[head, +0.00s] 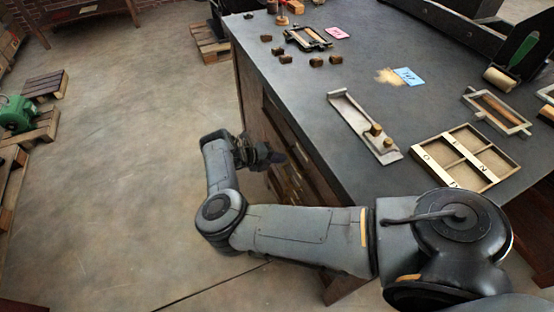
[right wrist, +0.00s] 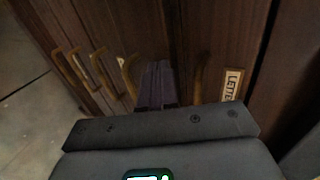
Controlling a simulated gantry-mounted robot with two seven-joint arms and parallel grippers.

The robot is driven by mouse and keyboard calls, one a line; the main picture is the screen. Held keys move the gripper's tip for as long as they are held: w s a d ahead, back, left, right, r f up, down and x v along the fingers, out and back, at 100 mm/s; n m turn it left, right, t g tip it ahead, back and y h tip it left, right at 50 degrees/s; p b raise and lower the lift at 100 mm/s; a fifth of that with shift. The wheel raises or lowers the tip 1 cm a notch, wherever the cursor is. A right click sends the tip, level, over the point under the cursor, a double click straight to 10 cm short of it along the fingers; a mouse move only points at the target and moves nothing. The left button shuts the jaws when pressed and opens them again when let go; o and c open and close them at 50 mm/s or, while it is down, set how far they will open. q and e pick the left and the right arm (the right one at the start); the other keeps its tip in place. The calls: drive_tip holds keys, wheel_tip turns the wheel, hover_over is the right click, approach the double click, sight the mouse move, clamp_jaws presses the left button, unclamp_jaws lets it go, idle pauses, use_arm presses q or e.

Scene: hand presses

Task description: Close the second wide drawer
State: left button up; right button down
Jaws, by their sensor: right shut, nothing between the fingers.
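The wooden drawer fronts (head: 290,190) are on the side of the dark-topped bench, partly hidden by my right arm. In the right wrist view several wooden drawer fronts (right wrist: 185,35) have curved brass handles, and one handle (right wrist: 199,78) is right of my fingers. I cannot tell which front is the second wide drawer or how far it stands out. My right gripper (head: 274,157) is shut and empty, close to the drawer fronts. In the right wrist view its dark fingers (right wrist: 158,82) point at the fronts between two handles; contact is unclear. My left gripper is out of view.
A label plate (right wrist: 232,84) is on the front at right. The bench top (head: 340,75) holds a metal tray (head: 360,125), a wooden compartment box (head: 466,161), a blue card (head: 408,77) and small blocks. The floor (head: 120,170) left of the bench is clear near my arm.

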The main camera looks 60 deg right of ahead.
drive_tip(key=w+a+r+n+g+h, duration=0.1)
drive_tip(key=w+a+r+h, duration=0.1)
drive_tip(key=w+a+r, duration=0.3)
drive_tip(key=w+a+r+n+h, duration=0.1)
drive_tip(key=w+a+r+h, duration=0.2)
drive_tip(key=w, duration=0.4)
drive_tip(key=s+a+f+m+g+p, duration=0.25)
drive_tip(key=s+a+f, duration=0.35)
drive_tip(key=s+f, duration=0.35)
drive_tip(key=shift+n, duration=0.25)
drive_tip(key=p+x, duration=0.1)
drive_tip(key=x, duration=0.8)
drive_tip(key=p+x, duration=0.1)
drive_tip(key=x, duration=0.3)
drive_tip(key=shift+s+d+f+p, duration=0.15)
drive_tip(key=shift+d+f+p, duration=0.15)
drive_tip(key=shift+d+f, duration=0.1)
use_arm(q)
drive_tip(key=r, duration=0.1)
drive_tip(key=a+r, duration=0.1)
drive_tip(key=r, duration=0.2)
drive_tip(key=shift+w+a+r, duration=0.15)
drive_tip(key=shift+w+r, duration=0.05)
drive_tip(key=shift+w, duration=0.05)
